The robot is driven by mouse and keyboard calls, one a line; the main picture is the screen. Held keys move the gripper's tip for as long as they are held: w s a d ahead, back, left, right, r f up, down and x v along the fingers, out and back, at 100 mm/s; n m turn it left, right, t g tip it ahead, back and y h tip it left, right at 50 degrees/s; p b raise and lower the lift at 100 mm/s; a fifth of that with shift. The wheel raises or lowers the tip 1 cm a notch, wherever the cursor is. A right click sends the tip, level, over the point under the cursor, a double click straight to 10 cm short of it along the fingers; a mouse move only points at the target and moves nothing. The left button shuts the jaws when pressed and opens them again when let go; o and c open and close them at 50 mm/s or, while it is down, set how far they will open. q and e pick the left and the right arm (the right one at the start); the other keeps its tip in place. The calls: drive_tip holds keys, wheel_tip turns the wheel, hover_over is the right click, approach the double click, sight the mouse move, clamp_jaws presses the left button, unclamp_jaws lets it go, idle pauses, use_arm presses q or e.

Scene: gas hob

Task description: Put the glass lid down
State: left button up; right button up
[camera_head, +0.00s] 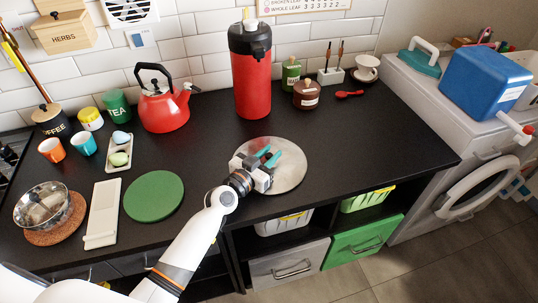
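My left gripper (268,155) reaches in from the lower left, over a round grey disc (291,172) on the black counter. Its two teal fingers look apart, and I see nothing between them. The gripper hides the left part of the disc. The disc looks flat, pale and speckled; I cannot tell whether it is the glass lid or a mat. No other clear glass lid shows. A round green mat (153,196) lies bare to the left of the gripper. My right gripper is out of view.
A red kettle (164,109) and a tall red flask (252,86) stand at the back of the counter (355,140). A metal bowl (42,207) and a white slab (103,213) are at the left. The counter right of the disc is clear.

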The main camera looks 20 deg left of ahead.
use_arm(q)
drive_tip(key=shift+o, duration=1.3)
drive_tip(key=shift+r, duration=0.2)
drive_tip(key=v, duration=1)
drive_tip(key=shift+s+a+f, duration=0.1)
drive_tip(key=shift+s+f, duration=0.1)
drive_tip(key=shift+s, duration=0.15)
drive_tip(key=shift+s+a+r+b, duration=0.1)
drive_tip(key=shift+s+a+b, duration=0.2)
drive_tip(key=shift+s, duration=0.35)
drive_tip(key=shift+s, duration=0.1)
